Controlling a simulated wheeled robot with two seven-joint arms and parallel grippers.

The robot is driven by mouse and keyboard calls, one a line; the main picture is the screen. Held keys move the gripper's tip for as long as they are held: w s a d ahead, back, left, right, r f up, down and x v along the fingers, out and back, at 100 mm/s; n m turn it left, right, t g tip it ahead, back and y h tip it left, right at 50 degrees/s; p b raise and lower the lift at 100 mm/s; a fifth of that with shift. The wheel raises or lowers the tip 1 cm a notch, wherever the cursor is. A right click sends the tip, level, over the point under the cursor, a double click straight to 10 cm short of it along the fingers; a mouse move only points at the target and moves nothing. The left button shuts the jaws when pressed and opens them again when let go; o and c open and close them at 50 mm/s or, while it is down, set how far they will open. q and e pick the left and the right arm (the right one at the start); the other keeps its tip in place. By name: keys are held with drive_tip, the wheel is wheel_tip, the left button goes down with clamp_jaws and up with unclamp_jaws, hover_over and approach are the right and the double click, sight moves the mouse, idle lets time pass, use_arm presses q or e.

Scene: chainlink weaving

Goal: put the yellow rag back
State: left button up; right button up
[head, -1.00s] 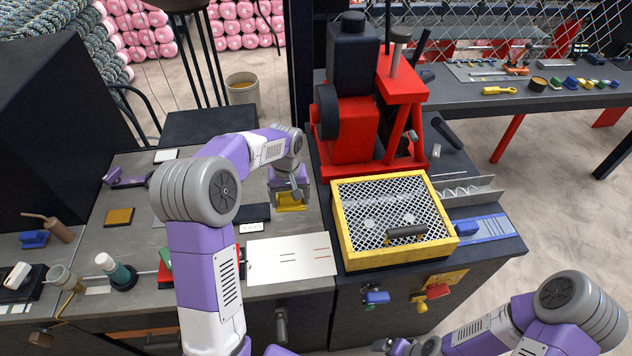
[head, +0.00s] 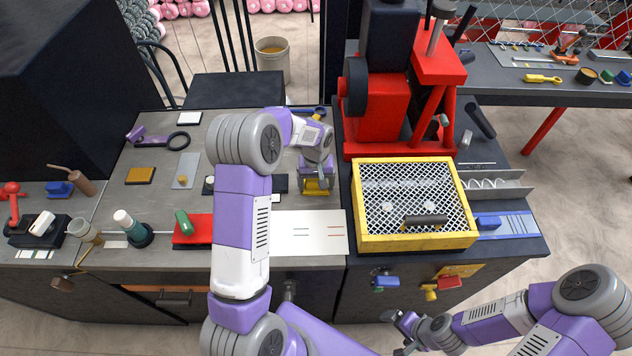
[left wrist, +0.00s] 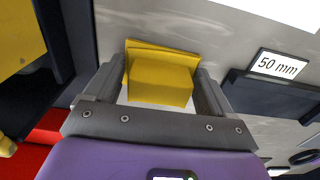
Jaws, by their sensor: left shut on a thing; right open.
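The yellow rag (head: 315,188) is a small folded yellow block over the grey bench, left of the yellow mesh-topped box. My left gripper (head: 317,183) is shut on it, pointing down. In the left wrist view the rag (left wrist: 160,78) sits between the two fingers of the left gripper (left wrist: 160,88), with the bench surface behind it. I cannot tell whether the rag touches the bench. My right gripper (head: 402,332) is open and empty at the bottom, in front of the bench.
The yellow box (head: 360,215) and red press (head: 380,120) stand close on the right. A white sheet (head: 310,232) lies just in front. A dark block labelled "50 mm" (left wrist: 280,66) is beside the gripper. An orange-brown pad (head: 140,175) lies on the left bench.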

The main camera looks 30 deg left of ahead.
sight(316, 180)
use_arm(q)
drive_tip(key=shift+f, duration=0.2)
drive_tip(key=o, duration=0.8)
wheel_tip(316, 180, up, 13)
drive_tip(key=shift+f, duration=0.2)
idle(0.3)
